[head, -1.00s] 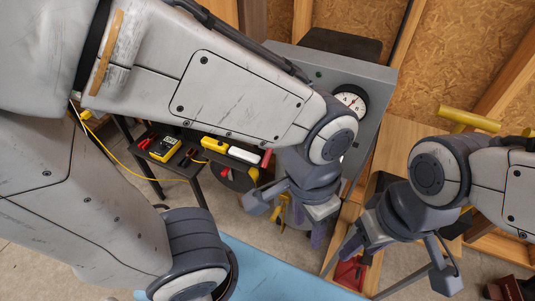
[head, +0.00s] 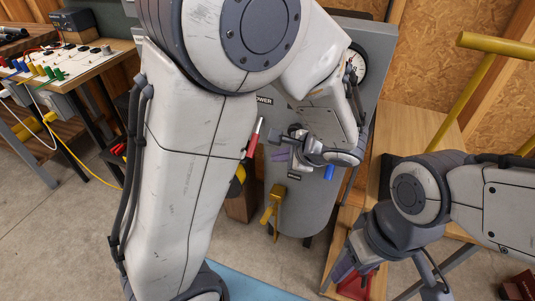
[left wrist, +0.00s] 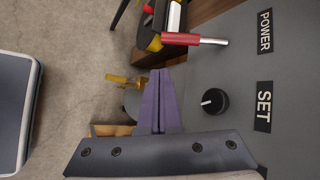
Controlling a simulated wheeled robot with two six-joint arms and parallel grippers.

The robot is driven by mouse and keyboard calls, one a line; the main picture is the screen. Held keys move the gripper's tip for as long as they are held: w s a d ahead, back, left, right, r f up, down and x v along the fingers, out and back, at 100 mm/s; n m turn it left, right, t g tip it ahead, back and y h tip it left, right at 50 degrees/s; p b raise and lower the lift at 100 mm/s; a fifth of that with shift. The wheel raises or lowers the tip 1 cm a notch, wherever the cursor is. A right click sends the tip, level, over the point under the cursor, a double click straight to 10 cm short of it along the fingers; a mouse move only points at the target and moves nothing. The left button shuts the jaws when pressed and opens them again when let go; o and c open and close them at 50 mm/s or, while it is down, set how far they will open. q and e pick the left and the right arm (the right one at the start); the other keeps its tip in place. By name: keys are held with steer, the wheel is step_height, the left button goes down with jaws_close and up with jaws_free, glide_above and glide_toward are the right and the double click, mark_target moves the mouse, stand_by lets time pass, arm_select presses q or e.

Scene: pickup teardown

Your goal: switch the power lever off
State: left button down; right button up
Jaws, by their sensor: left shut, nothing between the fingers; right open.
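The power lever (head: 254,138) has a red grip on a silver shaft, on the grey tank-like unit beside the POWER label (head: 264,100). In the left wrist view the lever (left wrist: 195,40) lies nearly level, its silver end pointing at the POWER label (left wrist: 265,31). My left gripper (head: 283,155) is in front of the unit, right of and below the lever. Its purple fingers (left wrist: 159,84) are shut and empty, apart from the lever. My right gripper (head: 347,265) is open and empty at the lower right, away from the unit.
A black knob (left wrist: 214,101) sits by the SET label (left wrist: 263,106), close to my left fingers. A yellow tap (head: 272,207) sticks out below on the unit. A yellow T-handle (head: 480,70) stands at right. A cluttered bench (head: 80,70) is at left.

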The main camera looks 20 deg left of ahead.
mark_target(255, 138)
arm_select(q)
steer(key=shift+m+t+y, duration=0.4)
steer(key=shift+m+t, duration=0.4)
steer(key=shift+m, duration=0.1)
steer(key=w+f, duration=0.1)
steer(key=w+f+b, duration=0.1)
steer(key=w, duration=0.1)
steer(key=w+f, duration=0.1)
steer(key=shift+w+a+f+b, duration=0.1)
steer(key=shift+w+a+b, duration=0.2)
steer(key=shift+w, duration=0.05)
arm_select(e)
step_height(255, 138, down, 3)
steer(key=shift+r, duration=0.1)
arm_select(q)
steer(key=b+x, duration=0.2)
steer(key=x, duration=0.9)
steer(key=s+r, duration=0.1)
steer(key=r, duration=0.1)
steer(key=s+r+p, duration=0.1)
steer(key=s, duration=0.1)
steer(key=shift+a+r+p, duration=0.1)
steer(key=shift+r+p, duration=0.2)
steer(key=shift+r, duration=0.05)
arm_select(e)
steer(key=shift+f, duration=0.25)
arm_select(q)
steer(key=shift+w, duration=0.1)
